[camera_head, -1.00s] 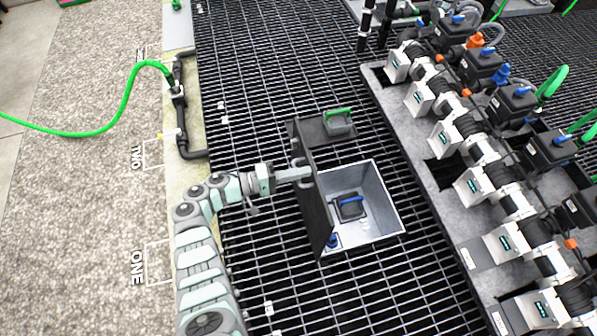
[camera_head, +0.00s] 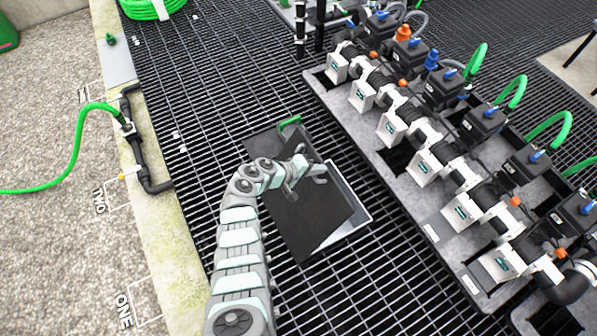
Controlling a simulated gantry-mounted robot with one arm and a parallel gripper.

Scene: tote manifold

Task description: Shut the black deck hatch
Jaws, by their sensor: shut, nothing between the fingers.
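The black deck hatch (camera_head: 310,220) is a flat square lid set in the grating. It leans over its opening and hides most of it, still tilted above the rim. The pale rim (camera_head: 359,192) of the opening shows along the right, and a strip of light inner wall (camera_head: 338,237) shows at the lower right. My gripper (camera_head: 319,174) is shut and empty, over the upper part of the lid. Whether it touches the lid cannot be told. The inside of the compartment is mostly hidden.
A manifold with several valves (camera_head: 430,165) and green hoses stands on a grey plinth to the right. A green hose (camera_head: 75,150) joins a black pipe (camera_head: 140,155) at the left. A green handle (camera_head: 289,122) sits just behind the hatch. Open grating surrounds it.

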